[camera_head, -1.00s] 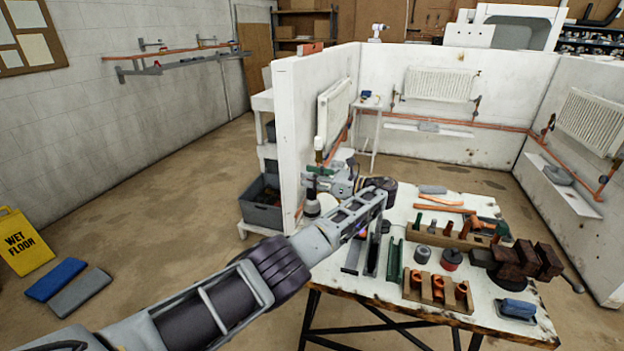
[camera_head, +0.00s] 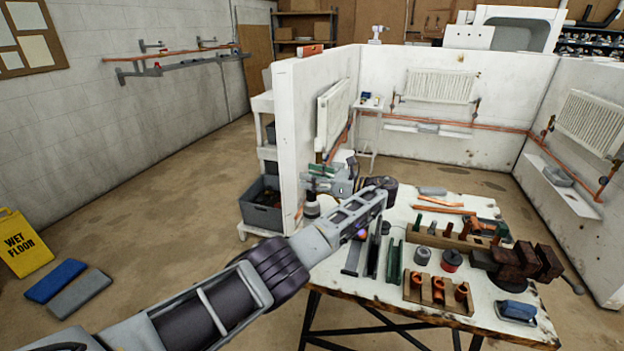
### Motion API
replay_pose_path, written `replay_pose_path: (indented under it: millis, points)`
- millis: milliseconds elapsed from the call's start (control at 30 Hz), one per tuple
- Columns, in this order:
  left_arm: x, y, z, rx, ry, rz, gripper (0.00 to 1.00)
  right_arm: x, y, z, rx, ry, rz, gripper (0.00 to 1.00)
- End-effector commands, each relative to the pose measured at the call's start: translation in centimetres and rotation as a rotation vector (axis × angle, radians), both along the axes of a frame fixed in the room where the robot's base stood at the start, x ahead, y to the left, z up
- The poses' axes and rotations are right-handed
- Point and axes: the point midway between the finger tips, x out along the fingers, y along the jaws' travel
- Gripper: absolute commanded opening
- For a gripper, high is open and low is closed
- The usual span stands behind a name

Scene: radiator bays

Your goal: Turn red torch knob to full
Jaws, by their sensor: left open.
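My left arm reaches in from the lower left and bends back at its far end. My left gripper (camera_head: 318,177) is there, small, beside the end of the white partition and beyond the workbench's far left corner. It is open, and I see nothing held in it. I cannot make out a red torch knob for sure. A red and dark round item (camera_head: 451,260) stands on the workbench (camera_head: 397,298), and an orange-red item (camera_head: 486,224) lies farther back on it, partly hidden. My right gripper is not in view.
The white partition (camera_head: 291,130) stands close to my left gripper. A grey bin (camera_head: 262,216) sits at its foot. A wooden rack (camera_head: 432,301), a dark vise (camera_head: 518,263) and several tools crowd the bench. Open floor lies left, with a yellow sign (camera_head: 24,243).

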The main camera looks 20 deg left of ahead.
Motion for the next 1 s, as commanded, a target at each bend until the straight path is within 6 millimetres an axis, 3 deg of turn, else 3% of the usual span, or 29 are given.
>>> replay_pose_path:
  millis: [200,600,1000]
  points:
    - [0.0,0.0,1.9,0.000,-0.003,-0.001,0.49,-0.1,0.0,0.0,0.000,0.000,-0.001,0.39]
    - [0.0,0.0,7.6,0.000,-0.002,-0.001,0.49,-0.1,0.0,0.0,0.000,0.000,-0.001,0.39]
    - [0.0,0.0,9.4,0.000,0.000,0.000,0.49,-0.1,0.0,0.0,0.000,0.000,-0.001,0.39]
